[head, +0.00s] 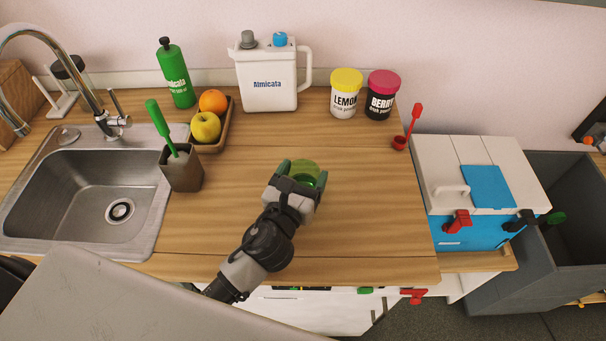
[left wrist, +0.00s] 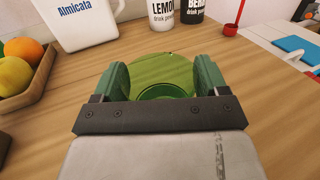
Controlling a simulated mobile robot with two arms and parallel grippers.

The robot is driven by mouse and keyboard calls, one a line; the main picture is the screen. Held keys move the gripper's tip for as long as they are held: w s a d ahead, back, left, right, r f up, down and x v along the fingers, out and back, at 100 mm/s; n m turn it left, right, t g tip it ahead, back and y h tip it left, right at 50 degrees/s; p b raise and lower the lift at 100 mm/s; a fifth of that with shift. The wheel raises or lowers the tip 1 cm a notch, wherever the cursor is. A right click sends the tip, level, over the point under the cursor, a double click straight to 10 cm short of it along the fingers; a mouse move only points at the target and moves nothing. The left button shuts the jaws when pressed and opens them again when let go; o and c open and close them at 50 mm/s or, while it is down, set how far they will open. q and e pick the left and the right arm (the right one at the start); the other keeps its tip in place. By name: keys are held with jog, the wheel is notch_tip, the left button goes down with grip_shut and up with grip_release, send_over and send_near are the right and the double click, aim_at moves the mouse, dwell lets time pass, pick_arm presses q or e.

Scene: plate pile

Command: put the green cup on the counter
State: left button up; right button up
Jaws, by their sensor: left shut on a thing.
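The green cup (head: 306,168) is translucent and is held over the middle of the wooden counter (head: 370,215). My left gripper (head: 302,177) is shut on it, with one green finger on each side. In the left wrist view the cup (left wrist: 165,72) sits between the two fingers, and its lower part is hidden by the gripper's bar. I cannot tell whether the cup's base touches the counter. My right gripper is not in view.
A steel sink (head: 60,200) is at the left. A brown holder (head: 182,172), a fruit tray (head: 227,122), a white jug (head: 267,75) and two drink powder tubs (head: 345,95) stand behind. A blue-and-white cooler (head: 470,230) is at right. The counter around the cup is clear.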

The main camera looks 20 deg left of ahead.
pick_arm(q)
jog(key=o, duration=1)
jog(key=shift+f, duration=0.1)
jog(key=s+b, duration=0.1)
jog(key=s, duration=0.2)
jog(key=s+b, duration=0.1)
jog(key=s, duration=0.3)
jog(key=s+a+b, duration=0.1)
jog(key=s, duration=0.3)
jog(key=shift+s, duration=0.55)
